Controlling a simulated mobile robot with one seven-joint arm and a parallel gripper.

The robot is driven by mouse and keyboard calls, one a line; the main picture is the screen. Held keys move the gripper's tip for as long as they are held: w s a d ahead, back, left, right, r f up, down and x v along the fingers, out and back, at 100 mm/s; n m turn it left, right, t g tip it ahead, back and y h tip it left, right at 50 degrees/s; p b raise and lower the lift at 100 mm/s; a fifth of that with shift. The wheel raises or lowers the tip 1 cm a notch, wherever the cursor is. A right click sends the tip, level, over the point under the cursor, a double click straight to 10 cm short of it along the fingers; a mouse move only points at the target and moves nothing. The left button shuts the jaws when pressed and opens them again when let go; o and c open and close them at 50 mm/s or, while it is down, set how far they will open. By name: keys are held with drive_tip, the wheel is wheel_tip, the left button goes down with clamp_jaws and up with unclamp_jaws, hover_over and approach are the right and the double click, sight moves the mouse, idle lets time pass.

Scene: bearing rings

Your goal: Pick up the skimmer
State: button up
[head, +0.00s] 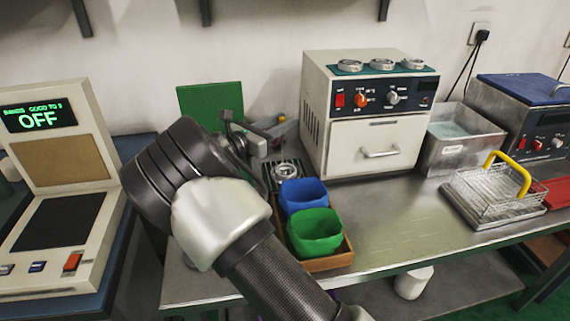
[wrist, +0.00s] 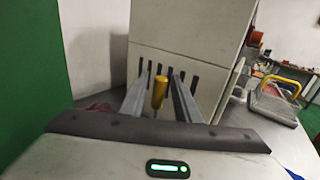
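The skimmer shows only in part. What looks like its yellow handle (wrist: 159,93) stands upright between my fingers in the wrist view, and a small yellow tip (head: 282,119) shows beside my gripper in the head view. The rest of it is hidden. My gripper (wrist: 160,85) is open, with a finger on each side of the yellow handle and a visible gap on both sides. In the head view my gripper (head: 262,130) is at the back of the table, left of the white oven, in front of the green panel.
The white oven (head: 366,140) with rings on top stands close right of my gripper. A green panel (head: 205,97) is behind. Blue (head: 303,195) and green (head: 316,232) bins sit in front. A wire basket (head: 495,190) and metal bath (head: 462,135) are at right.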

clamp_jaws()
